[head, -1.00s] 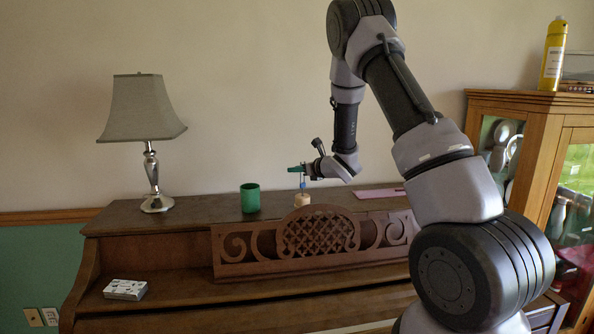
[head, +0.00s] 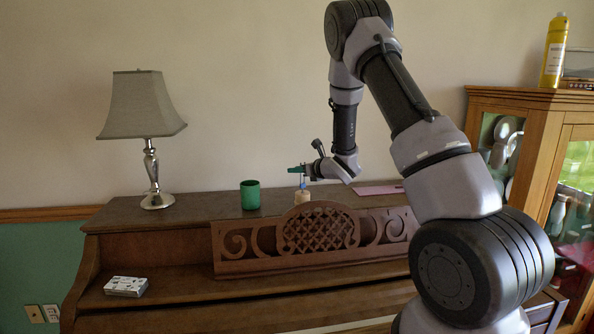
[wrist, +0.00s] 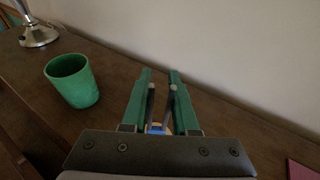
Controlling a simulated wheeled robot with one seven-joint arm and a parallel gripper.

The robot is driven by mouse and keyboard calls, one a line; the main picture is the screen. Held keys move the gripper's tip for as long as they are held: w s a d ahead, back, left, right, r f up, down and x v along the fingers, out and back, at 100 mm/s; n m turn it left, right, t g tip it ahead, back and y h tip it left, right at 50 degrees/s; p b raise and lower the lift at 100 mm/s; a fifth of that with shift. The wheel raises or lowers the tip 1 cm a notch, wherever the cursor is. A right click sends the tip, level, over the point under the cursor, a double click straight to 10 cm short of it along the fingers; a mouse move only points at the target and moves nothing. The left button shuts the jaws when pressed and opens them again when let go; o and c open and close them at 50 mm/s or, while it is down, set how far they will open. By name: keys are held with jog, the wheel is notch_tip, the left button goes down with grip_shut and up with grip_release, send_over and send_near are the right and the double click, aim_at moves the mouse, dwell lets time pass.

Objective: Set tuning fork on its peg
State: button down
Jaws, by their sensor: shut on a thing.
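My gripper (head: 296,170) has green fingers and reaches over the top of the piano from the right. It is shut on the tuning fork (head: 302,184), a thin upright piece with dark prongs and a blue lower part. In the wrist view, the dark prongs (wrist: 150,104) stand between the green fingers (wrist: 160,85), with blue showing below them. A pale wooden peg block (head: 302,196) stands on the piano top directly below the fork. The fork's lower end is at or just over the block; I cannot tell whether they touch. The peg itself is not clearly visible.
A green cup (head: 250,195) stands left of the block, also in the wrist view (wrist: 73,82). A lamp (head: 150,165) stands farther left. A pink sheet (head: 378,190) lies to the right. The fretwork music stand (head: 318,232) rises in front; the wall is behind.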

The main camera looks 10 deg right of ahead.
jog(key=c, duration=0.6)
grip_release()
jog(key=v, duration=1)
jog(key=shift+s+d, duration=0.15)
jog(key=shift+s, duration=0.2)
jog(key=shift+r, duration=0.1)
